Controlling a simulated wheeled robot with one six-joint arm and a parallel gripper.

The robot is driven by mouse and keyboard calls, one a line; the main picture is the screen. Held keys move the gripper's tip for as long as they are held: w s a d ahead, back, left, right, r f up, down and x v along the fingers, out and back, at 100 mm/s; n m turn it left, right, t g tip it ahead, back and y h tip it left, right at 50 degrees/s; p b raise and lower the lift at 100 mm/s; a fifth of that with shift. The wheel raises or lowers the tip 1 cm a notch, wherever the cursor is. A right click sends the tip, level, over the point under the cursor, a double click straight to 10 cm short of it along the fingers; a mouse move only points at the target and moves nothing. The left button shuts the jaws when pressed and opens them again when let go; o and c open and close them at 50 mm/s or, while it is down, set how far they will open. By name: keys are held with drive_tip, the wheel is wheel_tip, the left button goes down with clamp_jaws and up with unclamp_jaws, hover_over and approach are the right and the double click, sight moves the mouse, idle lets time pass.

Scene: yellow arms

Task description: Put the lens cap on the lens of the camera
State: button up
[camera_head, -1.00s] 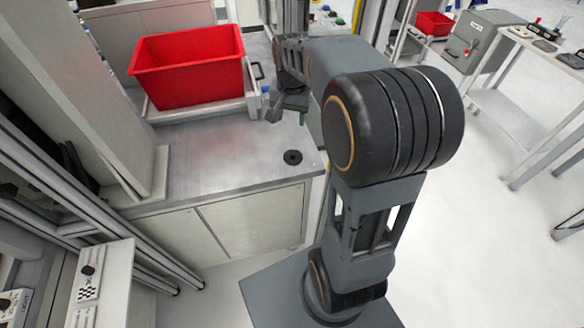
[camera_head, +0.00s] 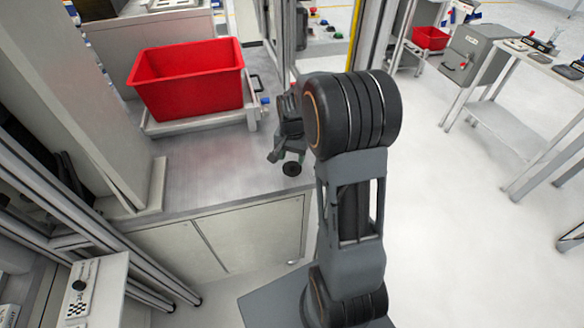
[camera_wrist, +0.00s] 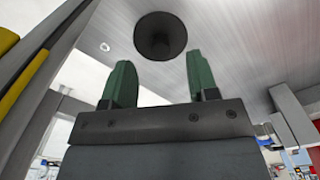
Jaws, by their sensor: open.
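A small round black disc (camera_head: 291,169), which looks like the lens cap, lies on the grey metal counter near its front right corner. My gripper (camera_head: 288,157) is above and just behind it, pointing down. In the wrist view, the disc (camera_wrist: 160,36) lies beyond the two green fingertips (camera_wrist: 161,65), centred between them and apart from them. The fingers are spread with nothing between them. I cannot make out a camera with a lens in these views.
A red bin (camera_head: 190,80) stands on a tray at the back of the counter (camera_head: 205,175). A leaning grey panel (camera_head: 85,100) is at left. A board with a black disc and checkerboard (camera_head: 78,305) is at lower left. The counter's middle is clear.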

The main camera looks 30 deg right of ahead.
sight(292, 164)
drive_tip(key=shift+f, duration=1.9)
clamp_jaws()
drive_tip(key=shift+r, duration=0.1)
